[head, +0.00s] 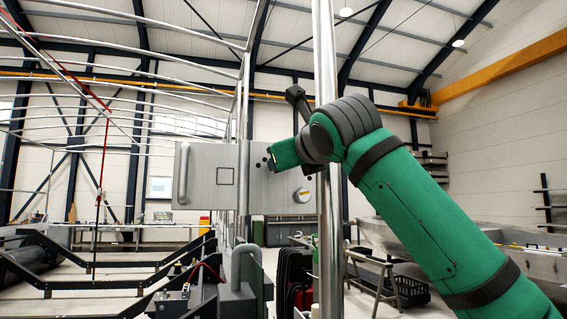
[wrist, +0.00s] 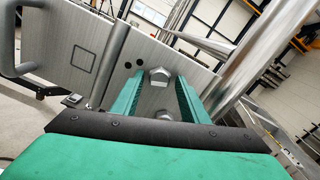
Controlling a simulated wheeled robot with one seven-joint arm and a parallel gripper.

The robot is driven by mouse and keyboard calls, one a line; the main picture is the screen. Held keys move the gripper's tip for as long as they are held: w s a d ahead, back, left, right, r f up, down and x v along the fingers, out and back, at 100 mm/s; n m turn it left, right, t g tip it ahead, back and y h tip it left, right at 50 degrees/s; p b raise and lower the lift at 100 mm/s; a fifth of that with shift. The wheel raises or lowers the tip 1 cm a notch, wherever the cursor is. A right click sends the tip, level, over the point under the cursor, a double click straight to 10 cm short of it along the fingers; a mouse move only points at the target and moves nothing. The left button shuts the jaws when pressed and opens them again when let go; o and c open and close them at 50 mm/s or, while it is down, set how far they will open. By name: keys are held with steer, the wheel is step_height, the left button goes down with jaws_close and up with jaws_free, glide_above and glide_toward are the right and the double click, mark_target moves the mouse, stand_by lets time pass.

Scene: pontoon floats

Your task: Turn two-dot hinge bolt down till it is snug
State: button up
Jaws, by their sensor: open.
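The two-dot hinge bolt (wrist: 159,76) is a bright hex head on a grey metal plate in the wrist view, with two dark dots to its left. My gripper (wrist: 159,80) is open and empty, its green fingers on either side of that bolt in the picture. I cannot tell whether the fingertips reach around the head or stop short of it. A second hex bolt (wrist: 163,115) shows lower between the fingers. In the head view my gripper (head: 272,157) is at the plate and hides the two-dot bolt.
A shiny upright pole (head: 327,150) stands close to my arm at the plate's right. A flat metal panel (head: 207,178) with a handle and a square outline is left of the plate. Black frames (head: 95,270) lie on the floor at the left.

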steer(key=c, duration=0.9)
steer(key=shift+o, duration=0.2)
steer(key=m, duration=1.2)
steer(key=shift+w, duration=0.1)
